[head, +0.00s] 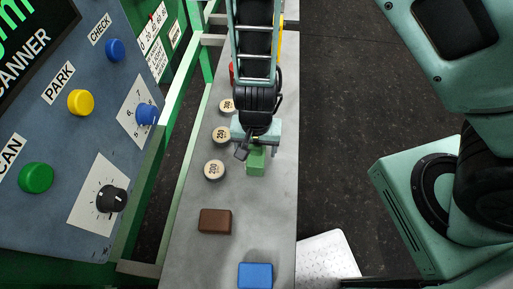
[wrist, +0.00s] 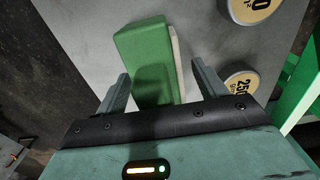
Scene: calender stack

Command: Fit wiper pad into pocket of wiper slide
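A green block (head: 256,162) with a pale layer along one side lies on the grey bench, directly below my gripper (head: 257,149). It looks like the wiper pad, but I cannot tell for certain. In the wrist view the green block (wrist: 146,58) lies between and beyond the two fingers of my gripper (wrist: 161,86). The fingers are spread, with a visible gap on each side of the block. No wiper slide or pocket can be made out; my arm hides part of the bench's far end.
Several round weights (head: 215,169) stand along the bench's left side. A brown block (head: 215,221) and a blue block (head: 255,275) lie nearer on the bench (head: 270,215). A green rail (head: 150,170) and control panel (head: 60,150) stand at the left. Dark floor lies right.

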